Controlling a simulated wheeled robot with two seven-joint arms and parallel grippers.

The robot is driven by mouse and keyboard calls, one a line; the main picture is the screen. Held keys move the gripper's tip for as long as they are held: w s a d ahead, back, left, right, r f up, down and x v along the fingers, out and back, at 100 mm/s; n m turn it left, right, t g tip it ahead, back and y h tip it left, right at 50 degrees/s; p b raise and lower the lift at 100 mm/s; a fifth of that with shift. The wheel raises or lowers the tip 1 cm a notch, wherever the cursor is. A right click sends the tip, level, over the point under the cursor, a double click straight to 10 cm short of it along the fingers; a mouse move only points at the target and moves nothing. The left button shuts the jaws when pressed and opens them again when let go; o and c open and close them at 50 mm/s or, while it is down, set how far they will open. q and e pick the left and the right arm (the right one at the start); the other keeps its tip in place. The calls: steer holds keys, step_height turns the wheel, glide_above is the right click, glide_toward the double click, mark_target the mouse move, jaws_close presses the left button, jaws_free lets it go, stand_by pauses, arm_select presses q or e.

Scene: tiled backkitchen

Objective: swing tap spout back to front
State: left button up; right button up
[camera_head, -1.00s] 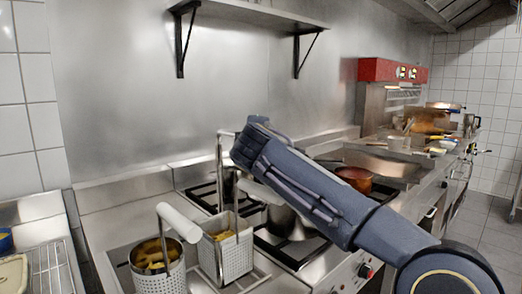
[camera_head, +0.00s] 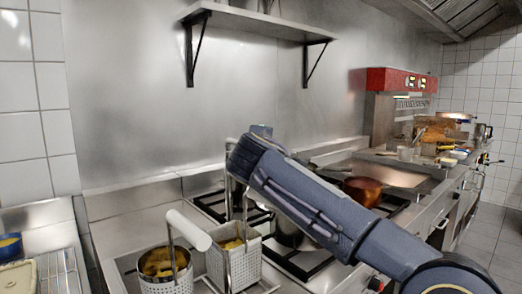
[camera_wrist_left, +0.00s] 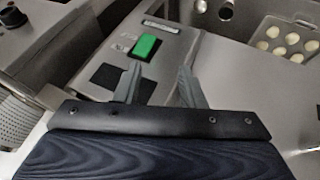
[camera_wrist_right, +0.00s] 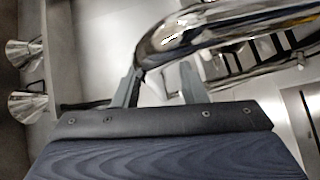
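A shiny curved chrome pipe (camera_wrist_right: 215,28), which looks like the tap spout, fills the top of the right wrist view. It bends down at its left end to my right gripper (camera_wrist_right: 160,85). The fingers are apart, with the bend crossing just beyond or between them; I cannot tell whether they touch it. In the head view my right arm reaches in from the right, and its own bulk hides the fingers. I cannot pick out the spout there. My left gripper (camera_wrist_left: 160,85) is open and empty above a panel with a green switch (camera_wrist_left: 146,46); the head view does not show it.
Fryer baskets (camera_head: 236,262) (camera_head: 165,268) stand below my right arm. A copper pot (camera_head: 362,190) sits on the hob behind it. A wall shelf (camera_head: 260,22) hangs above. A wire rack (camera_head: 58,272) is at the lower left. A muffin tray (camera_wrist_left: 288,40) shows in the left wrist view.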

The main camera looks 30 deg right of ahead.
steer(key=shift+s, duration=0.1)
steer(key=v, duration=0.7)
steer(key=shift+s+a, duration=0.25)
steer(key=shift+d, duration=0.1)
